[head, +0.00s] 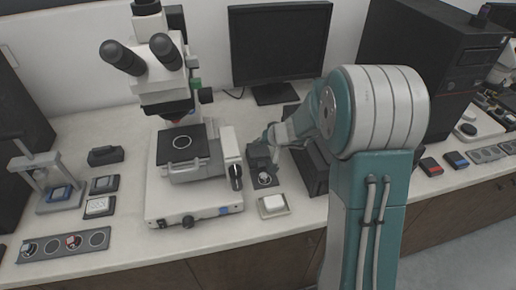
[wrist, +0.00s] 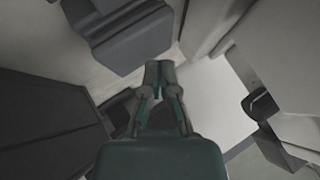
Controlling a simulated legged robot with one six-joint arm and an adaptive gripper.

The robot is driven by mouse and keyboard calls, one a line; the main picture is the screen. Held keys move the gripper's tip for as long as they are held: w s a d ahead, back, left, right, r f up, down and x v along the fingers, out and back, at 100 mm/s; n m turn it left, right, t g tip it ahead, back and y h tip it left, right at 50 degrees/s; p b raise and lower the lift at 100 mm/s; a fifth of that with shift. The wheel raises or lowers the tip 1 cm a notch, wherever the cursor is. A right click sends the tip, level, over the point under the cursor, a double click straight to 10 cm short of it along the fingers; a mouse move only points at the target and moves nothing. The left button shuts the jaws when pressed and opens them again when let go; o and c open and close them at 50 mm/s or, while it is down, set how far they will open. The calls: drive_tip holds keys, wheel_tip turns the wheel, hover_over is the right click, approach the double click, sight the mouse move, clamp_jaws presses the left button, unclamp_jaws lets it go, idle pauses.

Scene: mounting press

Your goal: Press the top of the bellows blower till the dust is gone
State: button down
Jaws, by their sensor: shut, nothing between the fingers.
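A dark block-like unit (head: 258,156), which looks like the bellows blower, stands on the bench just right of the microscope. A small dark pad with a round spot (head: 265,180) is at its front. I cannot make out dust on it. My gripper (head: 270,138) is at the top of this unit in the head view and partly hides it. I cannot tell whether they touch. In the wrist view my gripper (wrist: 159,70) is shut and empty, with its fingertips together. A dark grey block (wrist: 125,38) lies beyond the fingertips there.
The microscope (head: 180,165) stands close on the left. A monitor (head: 278,45) is behind, and a dark computer tower (head: 425,60) is at the back right. A white-topped block (head: 273,205) sits near the front edge. A small press (head: 50,180) stands far left.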

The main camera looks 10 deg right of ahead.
sight(259, 150)
drive_tip(key=shift+r, duration=0.25)
drive_tip(key=shift+r, duration=2.45)
drive_tip(key=shift+s+a+r, duration=0.15)
drive_tip(key=shift+s+r, duration=0.1)
drive_tip(key=shift+r, duration=0.05)
drive_tip(key=s+a+r+n+g+h, duration=0.15)
drive_tip(key=s+r, duration=0.35)
drive_tip(key=s, duration=0.6)
drive_tip(key=s+a+r+n+g+h, duration=0.15)
drive_tip(key=s+r, duration=0.45)
drive_tip(key=s, duration=0.6)
drive_tip(key=s+d+m+t+h, duration=0.1)
drive_tip(key=s+d+h, duration=0.1)
drive_tip(key=s, duration=0.6)
drive_tip(key=shift+s+d+f, duration=0.2)
drive_tip(key=shift+s+d, duration=0.15)
drive_tip(key=shift+d, duration=0.25)
